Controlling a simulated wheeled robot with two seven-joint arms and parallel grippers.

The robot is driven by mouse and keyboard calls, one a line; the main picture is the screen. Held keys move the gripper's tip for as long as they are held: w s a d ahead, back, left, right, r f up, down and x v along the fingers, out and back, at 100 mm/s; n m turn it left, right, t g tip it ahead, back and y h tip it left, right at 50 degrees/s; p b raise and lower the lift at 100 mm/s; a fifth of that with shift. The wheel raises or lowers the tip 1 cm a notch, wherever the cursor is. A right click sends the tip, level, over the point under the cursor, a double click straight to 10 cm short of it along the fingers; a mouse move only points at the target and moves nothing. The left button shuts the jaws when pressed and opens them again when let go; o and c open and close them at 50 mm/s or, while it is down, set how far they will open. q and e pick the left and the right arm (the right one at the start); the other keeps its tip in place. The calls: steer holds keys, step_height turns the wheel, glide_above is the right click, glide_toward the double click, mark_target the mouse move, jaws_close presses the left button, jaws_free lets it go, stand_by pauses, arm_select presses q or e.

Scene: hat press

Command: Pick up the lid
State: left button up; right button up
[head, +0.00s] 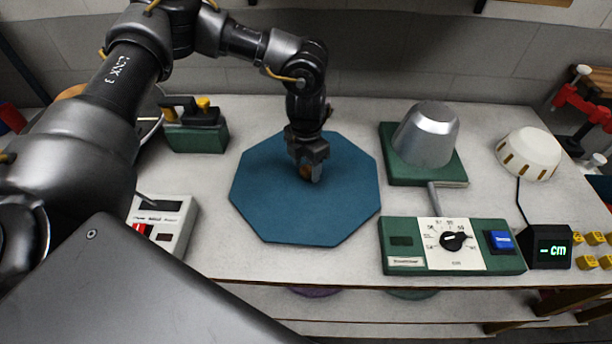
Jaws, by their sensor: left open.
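A flat blue octagonal panel (265,205), which looks like the lid, lies on the white worktop in the middle of the head view. A small brown piece (304,173), perhaps its knob, shows near its centre at my left gripper's fingertips. My left gripper (311,175) points down over the panel's middle, with its open fingers at the brown piece. The fingers hide part of that piece, and I cannot tell whether they touch it. My right gripper is not in view.
A metal hat form (427,135) on a green base stands right of the panel, above a green control box (400,262) with dial. A cream dome (528,153) and a small display (548,246) are farther right. A green block (196,135) and white device (172,215) are left.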

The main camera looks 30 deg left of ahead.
arm_select(q)
steer(key=shift+f, duration=0.2)
jaws_close()
stand_by(0.3)
steer(key=shift+r, duration=0.1)
